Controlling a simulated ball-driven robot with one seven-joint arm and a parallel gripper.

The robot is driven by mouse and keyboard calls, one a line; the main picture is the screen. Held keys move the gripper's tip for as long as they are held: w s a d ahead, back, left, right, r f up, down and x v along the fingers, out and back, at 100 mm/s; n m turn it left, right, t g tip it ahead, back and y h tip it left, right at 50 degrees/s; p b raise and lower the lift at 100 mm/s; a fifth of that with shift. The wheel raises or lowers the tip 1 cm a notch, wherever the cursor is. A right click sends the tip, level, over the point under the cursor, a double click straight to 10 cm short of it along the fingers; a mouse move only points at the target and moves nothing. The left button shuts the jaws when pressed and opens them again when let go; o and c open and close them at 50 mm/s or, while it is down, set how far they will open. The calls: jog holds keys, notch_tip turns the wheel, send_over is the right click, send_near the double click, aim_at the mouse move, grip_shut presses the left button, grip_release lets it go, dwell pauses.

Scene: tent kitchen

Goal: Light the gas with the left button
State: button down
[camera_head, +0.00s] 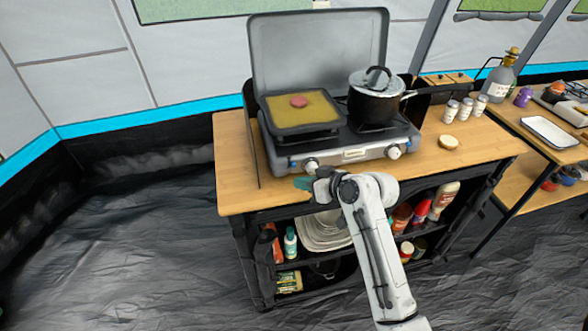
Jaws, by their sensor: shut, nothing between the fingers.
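The gas stove (348,155) stands on the wooden table with its grey lid raised. Its left button (311,165) is a round knob on the front panel. The right knob (394,152) sits at the other end of the panel. My gripper (303,183) is shut and empty, just in front of and slightly below the left button. It points to the left in the picture. I cannot tell whether it touches the knob. No flame shows at either burner.
A square pan (297,121) with a round reddish piece of food sits on the left burner. A lidded pot (374,104) sits on the right burner. Small jars (466,108) and a round tan item (448,142) stand to the right. The table's left front corner (235,197) is bare.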

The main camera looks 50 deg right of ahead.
jog(key=shift+w+d, duration=0.75)
jog(key=shift+w, duration=0.35)
dwell(1.3)
jog(key=shift+w+d, duration=0.25)
jog(key=shift+w, duration=0.1)
jog(key=shift+w+d+b, duration=0.2)
jog(key=shift+w+b, duration=0.15)
dwell(0.7)
dwell(0.4)
jog(key=shift+s+a+p, duration=0.4)
jog(key=shift+s+a, duration=0.05)
jog(key=shift+s, duration=0.25)
jog(key=s+a, duration=0.1)
jog(key=s+a+p, duration=0.1)
jog(key=s+p, duration=0.1)
jog(key=s, duration=0.1)
jog(key=shift+s+a, duration=0.1)
jog(key=shift+a, duration=0.3)
